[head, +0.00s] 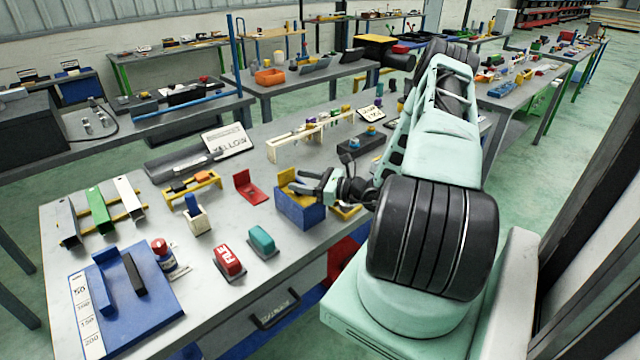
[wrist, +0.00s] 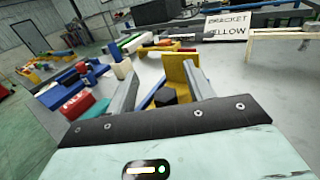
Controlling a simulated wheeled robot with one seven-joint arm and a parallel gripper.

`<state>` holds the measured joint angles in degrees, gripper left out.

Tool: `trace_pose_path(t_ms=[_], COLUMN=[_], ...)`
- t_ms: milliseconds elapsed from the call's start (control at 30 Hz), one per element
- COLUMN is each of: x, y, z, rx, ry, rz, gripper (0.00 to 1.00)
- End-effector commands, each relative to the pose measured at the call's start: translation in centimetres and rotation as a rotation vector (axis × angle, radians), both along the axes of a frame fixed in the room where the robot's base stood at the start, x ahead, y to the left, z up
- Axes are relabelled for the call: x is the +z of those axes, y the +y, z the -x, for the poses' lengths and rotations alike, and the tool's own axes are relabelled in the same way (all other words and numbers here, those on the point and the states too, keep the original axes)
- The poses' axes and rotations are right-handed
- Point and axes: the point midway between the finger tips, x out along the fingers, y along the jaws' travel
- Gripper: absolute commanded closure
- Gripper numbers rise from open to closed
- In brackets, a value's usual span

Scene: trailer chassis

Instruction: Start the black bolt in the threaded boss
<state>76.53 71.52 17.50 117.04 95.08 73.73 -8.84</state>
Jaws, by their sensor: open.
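My gripper (head: 298,182) is open above a blue block (head: 299,210) that has a yellow upright bracket (head: 287,178) on it. In the wrist view, the two grey fingers of my gripper (wrist: 162,72) stand apart. A black hexagonal part, which looks like the bolt head (wrist: 165,97), shows between them, low and close to the palm. No contact between fingers and bolt is visible. The yellow bracket (wrist: 183,72) rises just beyond it. The bolt's shank and the threaded boss are hidden, so I cannot tell whether the bolt is in the boss.
A red bracket (head: 249,188) stands left of the blue block. A teal block (head: 262,240) and a red labelled block (head: 229,262) lie nearer the front edge. A sign (head: 226,140) and a pale wooden rack (head: 308,135) are behind. Bare tabletop (head: 200,320) lies at front.

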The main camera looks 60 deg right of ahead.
Motion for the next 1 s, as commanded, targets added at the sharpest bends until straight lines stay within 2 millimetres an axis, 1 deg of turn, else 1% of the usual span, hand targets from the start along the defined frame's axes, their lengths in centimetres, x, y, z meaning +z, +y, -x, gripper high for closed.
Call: trace_pose_path(t_ms=[167, 500, 700, 833, 1000], x=[-0.3, -0.4, -0.2, -0.1, 0.0], y=[-0.8, -3.1, -4.2, -4.6, -4.8], z=[2.4, 10.1, 13.9, 15.5, 16.3], rx=[-0.005, -0.006, -0.005, -0.003, -0.001], ry=[0.001, 0.000, 0.001, 0.000, 0.000], rz=[0.000, 0.002, 0.001, 0.001, 0.000], gripper=[0.47, 0.47, 0.47, 0.47, 0.47])
